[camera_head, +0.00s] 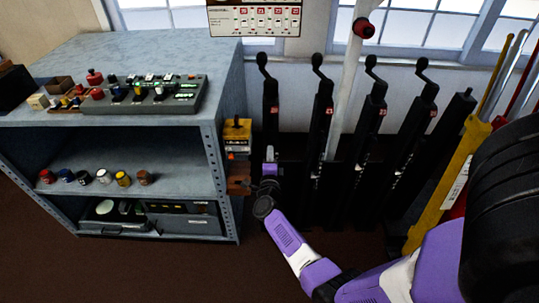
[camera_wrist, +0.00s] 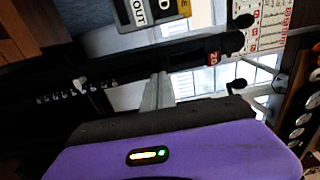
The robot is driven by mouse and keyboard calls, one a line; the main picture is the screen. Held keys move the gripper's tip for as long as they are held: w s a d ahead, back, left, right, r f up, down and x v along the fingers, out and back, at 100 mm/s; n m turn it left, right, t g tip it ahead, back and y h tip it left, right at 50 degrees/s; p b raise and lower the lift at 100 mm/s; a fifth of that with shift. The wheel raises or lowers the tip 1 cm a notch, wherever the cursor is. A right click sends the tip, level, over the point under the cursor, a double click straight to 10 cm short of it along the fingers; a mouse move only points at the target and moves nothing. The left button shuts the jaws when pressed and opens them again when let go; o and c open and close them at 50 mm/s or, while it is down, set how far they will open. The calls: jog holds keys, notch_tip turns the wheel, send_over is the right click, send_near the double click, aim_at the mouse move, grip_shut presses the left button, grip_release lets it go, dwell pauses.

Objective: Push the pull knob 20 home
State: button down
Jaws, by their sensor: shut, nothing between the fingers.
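The black post numbered 20 (camera_head: 270,110) stands at the left of a row of similar posts, with a bent arm and round black knob (camera_head: 262,58) on top. In the wrist view its red number plate (camera_wrist: 213,58) is close, and a black knob (camera_wrist: 243,20) shows beyond. I cannot tell for sure which part is the pull knob; the post's lower part is hidden behind my gripper. My gripper (camera_head: 269,168) is shut and empty, low in front of this post, well below its top knob. Contact with the post cannot be told.
A grey shelf unit (camera_head: 230,80) stands left, with a yellow box (camera_head: 237,131) on its side close to my gripper. Posts 21 (camera_head: 325,110), 22 and 23 stand to the right. A yellow lever (camera_head: 455,170) is far right.

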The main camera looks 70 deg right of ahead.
jog(key=p+v, duration=0.2)
jog(key=v, duration=0.8)
jog(key=shift+a, duration=0.35)
